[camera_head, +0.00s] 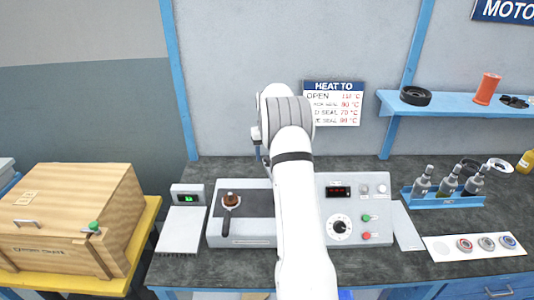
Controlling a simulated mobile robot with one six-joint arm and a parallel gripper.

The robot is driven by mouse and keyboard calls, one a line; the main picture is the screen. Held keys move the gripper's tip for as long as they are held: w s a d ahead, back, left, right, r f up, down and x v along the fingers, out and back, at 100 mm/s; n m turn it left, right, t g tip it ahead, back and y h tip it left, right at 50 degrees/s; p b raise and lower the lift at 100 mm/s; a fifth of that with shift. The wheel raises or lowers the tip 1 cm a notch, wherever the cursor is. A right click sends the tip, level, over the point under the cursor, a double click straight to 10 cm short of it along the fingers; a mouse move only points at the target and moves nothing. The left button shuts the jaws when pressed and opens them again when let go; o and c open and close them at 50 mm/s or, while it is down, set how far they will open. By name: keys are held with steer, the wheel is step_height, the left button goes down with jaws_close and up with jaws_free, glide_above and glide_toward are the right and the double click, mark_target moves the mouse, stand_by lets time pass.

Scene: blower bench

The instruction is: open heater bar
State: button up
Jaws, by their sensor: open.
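A pale bench unit (240,241), apparently the heater, stands on the dark worktop. It has a dark recessed plate on its left and a control panel (352,181) on its right. A small black-handled piece with a brown round head (230,201) lies on the left of the plate. I cannot make out a heater bar for sure; my white arm crosses the middle of the unit and hides that part. My gripper is hidden behind my arm.
A scale-like device (182,228) with a green display stands to the left. A wooden crate (70,215) sits at far left. A blue rack (445,200) of bottles and a white strip (445,252) with round pieces are on the right. A blue shelf (455,104) hangs above.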

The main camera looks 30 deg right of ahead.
steer(key=shift+r+b, duration=0.65)
steer(key=shift+r, duration=3.25)
